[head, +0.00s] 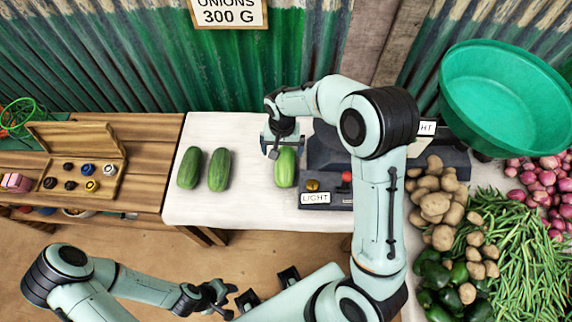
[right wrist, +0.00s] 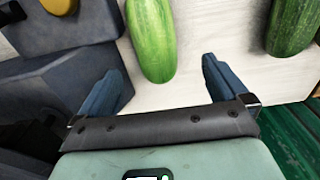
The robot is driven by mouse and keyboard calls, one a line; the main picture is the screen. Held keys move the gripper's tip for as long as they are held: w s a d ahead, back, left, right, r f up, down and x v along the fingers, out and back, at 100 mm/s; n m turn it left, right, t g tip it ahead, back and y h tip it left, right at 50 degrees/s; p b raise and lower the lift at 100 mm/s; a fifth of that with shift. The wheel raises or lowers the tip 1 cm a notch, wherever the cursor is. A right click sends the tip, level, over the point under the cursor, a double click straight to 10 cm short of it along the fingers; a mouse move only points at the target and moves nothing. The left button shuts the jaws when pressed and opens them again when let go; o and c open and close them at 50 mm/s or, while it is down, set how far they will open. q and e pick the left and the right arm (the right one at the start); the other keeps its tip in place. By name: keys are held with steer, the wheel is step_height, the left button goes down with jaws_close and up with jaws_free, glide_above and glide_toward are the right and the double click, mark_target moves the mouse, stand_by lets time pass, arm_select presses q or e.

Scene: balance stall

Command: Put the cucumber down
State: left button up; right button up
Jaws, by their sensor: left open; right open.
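A light green cucumber (head: 286,168) lies on the white tabletop, just left of the dark scale (head: 330,150). My right gripper (head: 283,143) is open over the far end of this cucumber. In the right wrist view, the cucumber (right wrist: 152,42) reaches in between the two spread fingers, with gaps on both sides. Two darker cucumbers (head: 189,167) (head: 219,169) lie side by side further left on the tabletop; a dark one also shows at the right of the wrist view (right wrist: 293,25). My left gripper (head: 222,297) is open and empty, low in front of the table.
The scale's front has an amber button (head: 312,185), a red button (head: 346,176) and a LIGHT label (head: 315,198). Potatoes (head: 435,200), green beans (head: 510,240) and a green basin (head: 505,98) are at the right. A wooden box (head: 80,165) stands at the left. The white tabletop (head: 252,190) is bare between the cucumbers.

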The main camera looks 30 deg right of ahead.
step_height(320, 180, down, 4)
steer(key=shift+r, duration=0.25)
steer(key=shift+s+d+f, duration=0.1)
steer(key=shift+s+f, duration=0.1)
steer(key=shift+f, duration=1.15)
steer(key=shift+s+d+f, duration=0.1)
steer(key=shift+s+f, duration=0.1)
steer(key=shift+f, duration=1.15)
steer(key=c, duration=1.4)
steer(key=shift+r, duration=0.1)
steer(key=shift+r, duration=0.1)
step_height(320, 180, up, 20)
steer(key=p, duration=0.1)
arm_select(q)
steer(key=shift+w+r, duration=0.5)
steer(key=shift+r, duration=0.25)
arm_select(e)
steer(key=n, duration=0.6)
glide_toward(285, 161)
steer(key=w+a+f, duration=0.2)
steer(key=w+a, duration=0.1)
steer(key=a, duration=0.2)
steer(key=shift+a+f, duration=0.2)
steer(key=shift+f, duration=0.1)
